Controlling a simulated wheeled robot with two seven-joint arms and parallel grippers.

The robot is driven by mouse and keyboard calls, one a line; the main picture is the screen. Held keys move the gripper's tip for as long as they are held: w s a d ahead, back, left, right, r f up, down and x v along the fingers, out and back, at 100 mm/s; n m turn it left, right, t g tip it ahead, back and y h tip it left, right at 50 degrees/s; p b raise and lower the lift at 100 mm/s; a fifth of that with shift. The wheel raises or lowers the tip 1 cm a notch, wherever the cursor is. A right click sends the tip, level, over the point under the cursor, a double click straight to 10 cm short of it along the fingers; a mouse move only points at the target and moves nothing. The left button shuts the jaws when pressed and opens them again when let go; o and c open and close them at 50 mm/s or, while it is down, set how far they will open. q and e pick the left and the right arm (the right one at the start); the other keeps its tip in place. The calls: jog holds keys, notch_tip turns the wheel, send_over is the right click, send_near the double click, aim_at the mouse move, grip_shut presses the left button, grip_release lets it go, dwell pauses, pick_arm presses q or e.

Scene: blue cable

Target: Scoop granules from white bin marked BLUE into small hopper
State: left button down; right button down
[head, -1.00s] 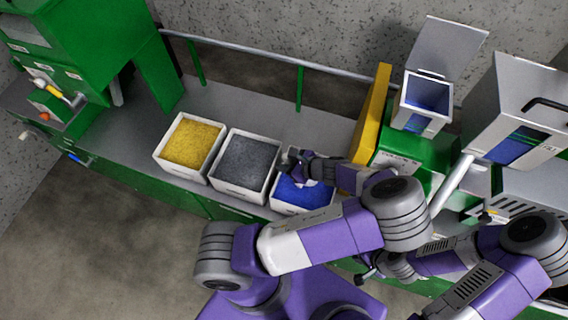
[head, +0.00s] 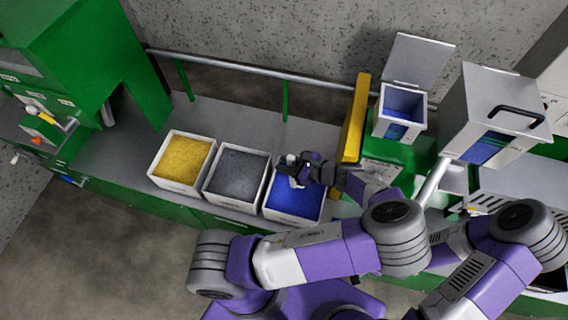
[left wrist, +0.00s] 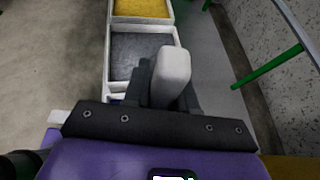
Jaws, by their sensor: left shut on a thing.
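The white bin (head: 293,218) with blue granules (head: 290,200) stands at the right end of a row of three. My left gripper (head: 290,170) is over its back left corner, shut on a pale, rounded thing that looks like a scoop handle. This pale piece (left wrist: 172,75) stands between the fingers in the left wrist view; any scoop bowl is hidden. The small hopper (head: 404,108), grey with an open lid and blue inside, is on the green machine to the right. My right gripper is hidden behind my arms.
A bin of grey granules (head: 237,203) and a bin of yellow granules (head: 154,180) stand to the left. A yellow panel (head: 354,120) rises between the blue bin and the small hopper. A larger grey hopper (head: 500,95) stands farther right. A rail (head: 250,70) runs behind.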

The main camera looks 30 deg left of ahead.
aim_at(295, 159)
pick_arm(q)
jog(key=shift+y, duration=0.4)
jog(key=shift+w+d+r+p, duration=0.1)
jog(key=shift+d+r+p, duration=0.1)
jog(key=shift+r+p, duration=0.55)
jog(key=shift+d+r+p, duration=0.25)
jog(key=shift+r+p, duration=0.15)
jog(key=shift+r, duration=0.5)
jog(key=shift+w+d+r+p, duration=0.1)
jog(key=shift+d+r+p, duration=0.1)
jog(key=shift+r+p, duration=0.55)
